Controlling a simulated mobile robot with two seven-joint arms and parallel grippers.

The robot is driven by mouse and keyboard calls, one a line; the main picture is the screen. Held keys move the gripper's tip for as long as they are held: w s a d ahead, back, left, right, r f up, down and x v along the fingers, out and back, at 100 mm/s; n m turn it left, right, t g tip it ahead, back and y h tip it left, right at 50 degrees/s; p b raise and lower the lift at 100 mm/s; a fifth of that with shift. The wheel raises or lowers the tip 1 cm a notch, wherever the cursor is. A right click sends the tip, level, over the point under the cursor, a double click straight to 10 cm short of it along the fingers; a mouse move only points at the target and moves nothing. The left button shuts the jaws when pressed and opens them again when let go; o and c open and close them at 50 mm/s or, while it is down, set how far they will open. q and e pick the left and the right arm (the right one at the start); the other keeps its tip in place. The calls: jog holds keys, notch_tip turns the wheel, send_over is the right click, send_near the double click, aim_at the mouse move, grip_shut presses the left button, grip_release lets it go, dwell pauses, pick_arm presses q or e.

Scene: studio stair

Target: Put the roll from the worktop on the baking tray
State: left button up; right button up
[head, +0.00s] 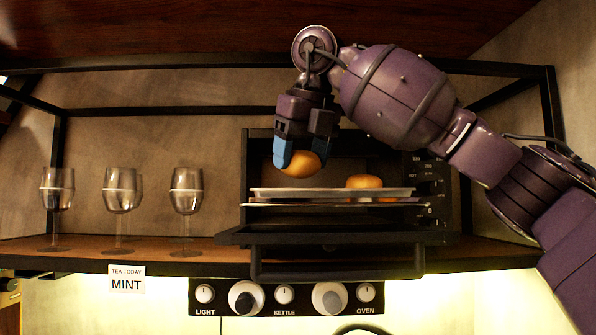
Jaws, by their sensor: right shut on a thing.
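My right gripper (302,154) reaches in from the right and points down with blue fingertips. It is shut on an orange-brown roll (303,164), held just above the left part of the baking tray (290,192). The roll's underside is very close to the tray; I cannot tell whether it touches. The tray is a thin, pale metal sheet at the open oven's mouth. A second roll (364,181) sits on the tray's right part. My left gripper is not in view.
The black oven (436,200) stands on a wooden shelf (90,249), its door (335,238) folded down in front. Three glasses (121,190) stand to the left. A dark frame bar (200,63) runs above. A knob panel (260,297) lies below.

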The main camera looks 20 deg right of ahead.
aim_at(298, 173)
jog(key=shift+w, duration=0.55)
notch_tip(298, 173, down, 3)
jog(key=shift+r+p, duration=0.1)
jog(key=shift+p, duration=0.3)
jog(key=shift+f, duration=0.35)
jog(key=shift+a, duration=0.1)
jog(key=shift+f, duration=0.2)
jog(key=o, duration=0.7)
jog(key=shift+r, duration=0.1)
